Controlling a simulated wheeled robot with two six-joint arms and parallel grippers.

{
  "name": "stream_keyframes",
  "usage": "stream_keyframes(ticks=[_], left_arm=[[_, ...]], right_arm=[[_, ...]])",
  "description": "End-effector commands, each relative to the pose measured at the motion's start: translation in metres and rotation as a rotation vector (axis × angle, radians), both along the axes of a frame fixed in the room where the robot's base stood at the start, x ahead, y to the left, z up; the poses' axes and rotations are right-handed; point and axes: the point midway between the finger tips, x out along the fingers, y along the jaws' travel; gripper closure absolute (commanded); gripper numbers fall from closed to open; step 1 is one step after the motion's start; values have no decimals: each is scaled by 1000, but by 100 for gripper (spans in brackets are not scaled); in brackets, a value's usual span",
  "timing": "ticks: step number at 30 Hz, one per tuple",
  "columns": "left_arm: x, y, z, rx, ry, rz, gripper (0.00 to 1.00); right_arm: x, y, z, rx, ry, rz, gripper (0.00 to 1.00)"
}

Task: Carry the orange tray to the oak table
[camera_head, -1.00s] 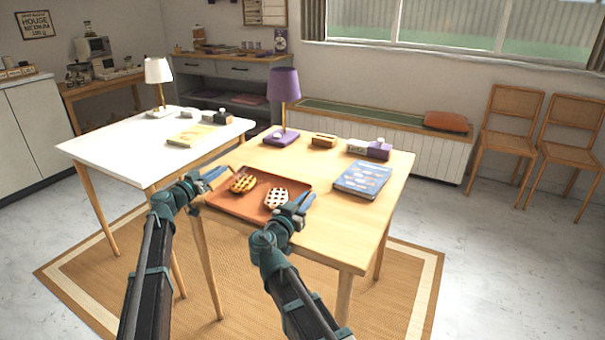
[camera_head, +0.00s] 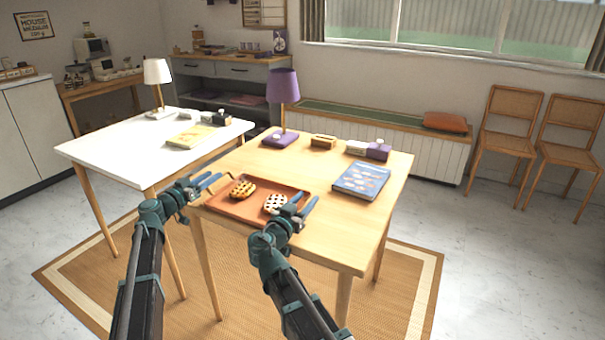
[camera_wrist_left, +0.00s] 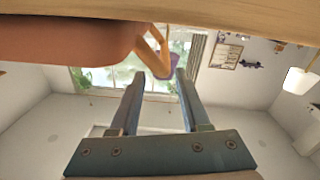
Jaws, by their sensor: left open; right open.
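The orange tray (camera_head: 233,209) lies flat on the oak table (camera_head: 325,226), near its front left corner. It carries a golden-brown waffle-like piece (camera_head: 243,189) and a pale one with dark spots (camera_head: 275,204). My left gripper (camera_head: 214,183) is open and empty at the tray's left end.
A purple lamp (camera_head: 283,87), a wooden block (camera_head: 323,142), a purple box (camera_head: 378,152) and a blue book (camera_head: 361,181) stand on the oak table. A white table (camera_head: 110,150) with a lamp and a yellow book is on the left. The table's front right is bare.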

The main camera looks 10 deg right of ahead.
Motion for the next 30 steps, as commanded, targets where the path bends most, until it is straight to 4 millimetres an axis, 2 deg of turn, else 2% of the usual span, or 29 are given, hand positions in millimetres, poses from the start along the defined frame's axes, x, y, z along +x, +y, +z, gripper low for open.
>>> stream_keyframes(ticks=[1, 7, 16, 30], left_arm=[[-10, 6, 2, 1, 0, 1, 54], [-31, 24, 2, 3, -2, 2, 54], [-36, 29, 1, 3, -1, 3, 54], [-36, 29, 0, 3, -1, 3, 54]], right_arm=[[12, -4, 5, -12, -11, -8, 54], [13, -4, 5, -12, -11, -7, 54], [10, -1, 5, -12, -11, -5, 54], [-51, 37, 2, -7, -6, 0, 54]])
